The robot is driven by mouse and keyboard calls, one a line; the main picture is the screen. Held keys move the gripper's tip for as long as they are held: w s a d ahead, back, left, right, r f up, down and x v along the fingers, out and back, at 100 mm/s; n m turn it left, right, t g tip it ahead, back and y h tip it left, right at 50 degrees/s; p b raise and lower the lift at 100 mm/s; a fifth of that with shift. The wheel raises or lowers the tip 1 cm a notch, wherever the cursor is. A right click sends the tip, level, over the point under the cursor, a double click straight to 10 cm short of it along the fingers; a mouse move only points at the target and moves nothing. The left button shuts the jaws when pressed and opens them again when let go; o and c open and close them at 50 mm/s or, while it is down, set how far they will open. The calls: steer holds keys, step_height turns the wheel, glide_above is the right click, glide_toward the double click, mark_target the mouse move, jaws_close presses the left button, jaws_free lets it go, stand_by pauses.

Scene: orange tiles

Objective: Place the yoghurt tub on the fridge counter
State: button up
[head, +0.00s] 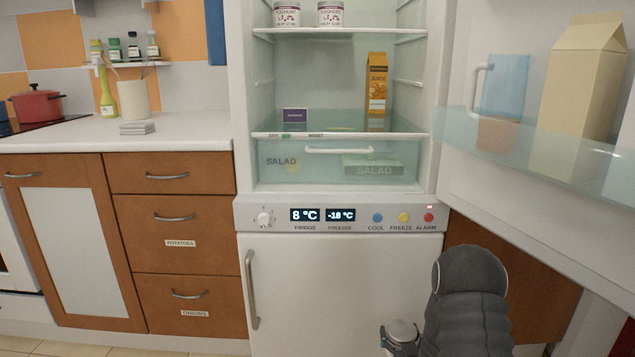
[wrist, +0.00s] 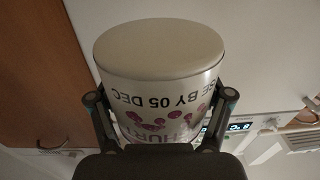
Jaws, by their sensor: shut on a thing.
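The yoghurt tub (wrist: 165,90) is white with a pale grey lid, purple spots and dark upside-down print in the wrist view. My gripper (wrist: 160,98) is shut on it, one finger on each side.
The fridge (head: 243,100) stands open, its door (head: 560,240) swung out to the right. Two other yoghurt tubs and a juice carton (head: 376,83) are inside. The counter holds a cream pot (head: 139,97), grey stacked pieces (head: 137,128) and a red pan (head: 36,104); its right part is clear.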

steer(key=s+f, duration=0.2)
steer(key=shift+s+d+f+h, duration=0.1)
steer(key=shift+d+f+h, duration=0.2)
steer(key=shift+d+f, duration=0.1)
steer(key=shift+s+d+m, duration=0.2)
steer(key=shift+s+m, duration=0.1)
steer(key=shift+s+a+r+m+h, duration=0.1)
steer(key=shift+s+r+m+h, duration=0.15)
steer(key=shift+s, duration=0.35)
steer(key=shift+s+a+r+m+h, duration=0.15)
steer(key=shift+s+r+h, duration=0.2)
steer(key=shift+s, duration=0.25)
steer(key=s+a+r+n+p, duration=0.1)
steer(key=s+a+r, duration=0.1)
steer(key=a, duration=0.4)
steer(key=shift+s+a+r+y, duration=0.25)
steer(key=shift+a+r+y, duration=0.15)
